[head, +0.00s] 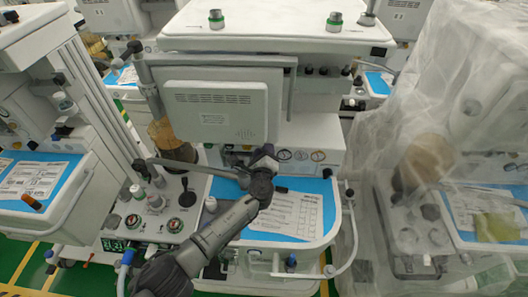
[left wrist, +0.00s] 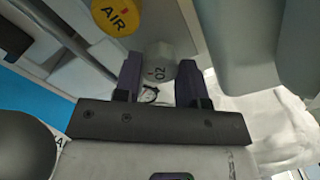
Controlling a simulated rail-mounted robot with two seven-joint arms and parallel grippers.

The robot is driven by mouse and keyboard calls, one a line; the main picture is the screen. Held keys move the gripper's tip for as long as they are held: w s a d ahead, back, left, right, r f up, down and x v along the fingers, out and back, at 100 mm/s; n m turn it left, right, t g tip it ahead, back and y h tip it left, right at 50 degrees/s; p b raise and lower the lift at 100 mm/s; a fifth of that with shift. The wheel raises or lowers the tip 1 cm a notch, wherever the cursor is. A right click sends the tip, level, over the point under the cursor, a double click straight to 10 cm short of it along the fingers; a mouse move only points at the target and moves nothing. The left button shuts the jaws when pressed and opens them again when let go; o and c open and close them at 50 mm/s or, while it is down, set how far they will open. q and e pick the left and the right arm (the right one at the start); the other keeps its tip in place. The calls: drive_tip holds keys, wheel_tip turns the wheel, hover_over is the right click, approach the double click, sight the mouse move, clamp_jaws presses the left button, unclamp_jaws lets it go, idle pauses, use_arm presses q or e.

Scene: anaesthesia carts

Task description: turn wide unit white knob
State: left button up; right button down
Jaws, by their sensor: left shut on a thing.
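The white knob (left wrist: 160,72), marked O2, sits between the two dark fingers of my left gripper (left wrist: 158,86) in the left wrist view. The fingers are shut on its sides. In the head view my left gripper (head: 264,158) reaches up to the front panel of the wide middle unit (head: 318,136), and the knob is hidden behind it. My right gripper is in neither view.
A yellow AIR knob (left wrist: 115,16) is close by at the upper left. Below the panel, a blue work surface (head: 262,232) carries a printed sheet (head: 290,212). A narrow unit with dials stands to the left; a plastic-draped unit (head: 400,110) stands to the right.

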use_arm(q)
drive_tip(key=o, duration=0.7)
drive_tip(key=shift+c, duration=0.2)
drive_tip(key=shift+s, duration=0.15)
drive_tip(key=s+p, duration=0.2)
drive_tip(key=s, duration=1.1)
drive_tip(key=shift+s+a, duration=0.3)
